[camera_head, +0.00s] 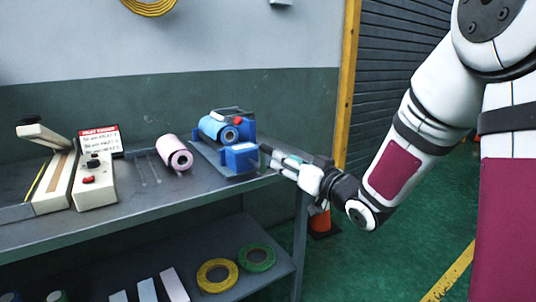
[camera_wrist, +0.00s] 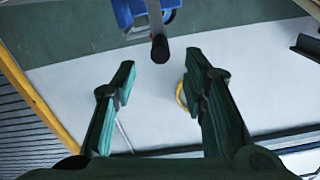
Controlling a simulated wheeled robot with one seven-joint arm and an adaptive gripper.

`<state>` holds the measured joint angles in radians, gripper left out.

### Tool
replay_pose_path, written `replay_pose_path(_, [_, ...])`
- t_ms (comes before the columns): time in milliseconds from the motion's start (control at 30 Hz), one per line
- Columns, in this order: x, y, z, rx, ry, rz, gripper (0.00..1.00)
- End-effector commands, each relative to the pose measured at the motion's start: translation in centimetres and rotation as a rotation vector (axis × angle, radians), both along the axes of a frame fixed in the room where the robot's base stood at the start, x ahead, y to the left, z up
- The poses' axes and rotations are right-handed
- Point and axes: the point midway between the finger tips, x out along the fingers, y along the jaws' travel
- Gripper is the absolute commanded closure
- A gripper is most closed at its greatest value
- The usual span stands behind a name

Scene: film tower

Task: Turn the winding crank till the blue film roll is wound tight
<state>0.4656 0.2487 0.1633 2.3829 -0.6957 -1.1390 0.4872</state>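The blue film roll (camera_head: 216,130) sits in a blue winder (camera_head: 240,155) at the right end of the bench. The blue winder also shows at the top edge of the wrist view (camera_wrist: 124,12). The winding crank shows in the wrist view as a grey arm with a dark handle (camera_wrist: 160,48) pointing toward me. My gripper (camera_wrist: 160,76) is open and empty, its two fingers spread to either side below the handle, apart from it. In the head view my gripper (camera_head: 272,155) is just right of the winder, and the crank is hard to make out there.
A pink roll (camera_head: 175,153) lies left of the winder. A heat sealer (camera_head: 94,180) and a red-and-white sign (camera_head: 100,140) stand farther left. Tape rings (camera_head: 217,275) lie on the lower shelf. An orange cone (camera_head: 321,224) stands on the floor behind my wrist.

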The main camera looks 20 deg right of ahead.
Motion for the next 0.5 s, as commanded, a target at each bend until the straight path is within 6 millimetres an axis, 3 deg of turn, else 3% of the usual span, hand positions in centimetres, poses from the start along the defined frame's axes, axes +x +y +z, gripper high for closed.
replay_pose_path(300, [5.9, 2.0, -0.1, 0.000, 0.000, 0.002, 0.60])
replay_pose_path(500, [8.1, 2.7, -0.1, 0.000, 0.001, 0.001, 0.60])
